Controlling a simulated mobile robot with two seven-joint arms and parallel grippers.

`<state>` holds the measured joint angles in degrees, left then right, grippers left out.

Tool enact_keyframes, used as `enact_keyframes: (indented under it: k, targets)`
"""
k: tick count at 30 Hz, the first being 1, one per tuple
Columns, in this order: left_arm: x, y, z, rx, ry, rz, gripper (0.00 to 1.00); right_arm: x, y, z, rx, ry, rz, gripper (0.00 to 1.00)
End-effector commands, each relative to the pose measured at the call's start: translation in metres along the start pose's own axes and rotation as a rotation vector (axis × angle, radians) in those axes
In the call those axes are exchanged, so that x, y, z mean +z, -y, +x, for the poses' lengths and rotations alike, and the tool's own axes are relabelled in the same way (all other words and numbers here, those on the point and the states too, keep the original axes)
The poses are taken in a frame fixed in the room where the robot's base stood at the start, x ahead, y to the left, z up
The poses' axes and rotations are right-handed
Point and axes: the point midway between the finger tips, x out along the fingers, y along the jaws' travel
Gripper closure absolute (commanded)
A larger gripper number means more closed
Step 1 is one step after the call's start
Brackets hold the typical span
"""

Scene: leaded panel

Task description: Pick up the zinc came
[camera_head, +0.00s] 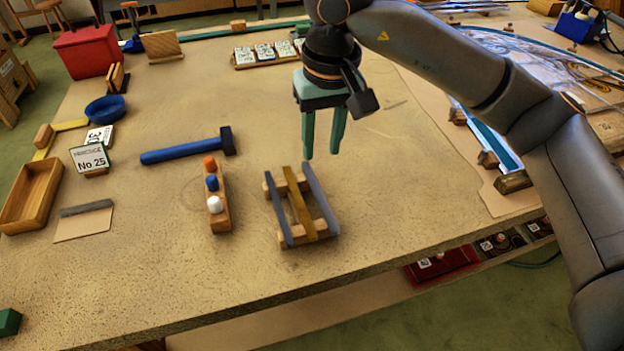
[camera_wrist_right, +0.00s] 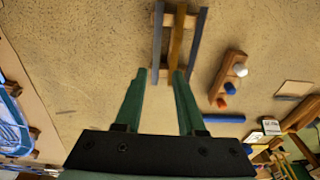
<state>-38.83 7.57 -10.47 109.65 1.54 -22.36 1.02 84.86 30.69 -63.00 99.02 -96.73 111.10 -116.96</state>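Three came strips lie side by side across a small wooden rack (camera_head: 329,229). The left one (camera_head: 278,205) is blue-grey, the middle one (camera_head: 299,204) is brass-coloured, and the right one (camera_head: 321,200) is grey. I cannot tell for certain which grey strip is zinc. My right gripper (camera_head: 321,153) is open and empty, pointing down above the table just beyond the rack's far end. In the right wrist view, the fingertips of my right gripper (camera_wrist_right: 159,74) are near the strip ends, apart from them. My left gripper is not in view.
Left of the rack stands a wooden block with coloured knobs (camera_head: 218,195). A blue-handled hammer (camera_head: 188,148) lies behind it. A leaded panel (camera_head: 540,75) is on the right. The table's front edge runs below the rack; bare table lies around it.

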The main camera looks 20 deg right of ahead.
Motion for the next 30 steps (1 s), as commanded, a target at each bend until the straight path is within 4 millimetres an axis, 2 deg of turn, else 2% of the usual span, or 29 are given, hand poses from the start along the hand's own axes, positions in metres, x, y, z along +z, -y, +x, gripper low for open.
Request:
enact_keyframes:
  k: [2, 12, 19, 27, 30]
  targets:
    - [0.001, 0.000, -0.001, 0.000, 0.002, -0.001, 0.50, -0.002, -0.004, 0.003, 0.019, -0.006, -0.005, 0.61]
    - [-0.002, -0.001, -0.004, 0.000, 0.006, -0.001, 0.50, -0.002, -0.005, 0.060, 0.017, -0.004, -0.006, 0.61]
    - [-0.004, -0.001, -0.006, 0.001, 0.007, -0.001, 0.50, -0.002, -0.005, 0.077, 0.016, -0.004, -0.004, 0.61]
    - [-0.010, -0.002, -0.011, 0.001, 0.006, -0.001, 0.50, -0.004, -0.006, 0.116, 0.015, -0.003, -0.004, 0.61]
    - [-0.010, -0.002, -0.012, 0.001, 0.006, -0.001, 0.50, -0.004, -0.006, 0.121, 0.015, -0.006, -0.005, 0.61]
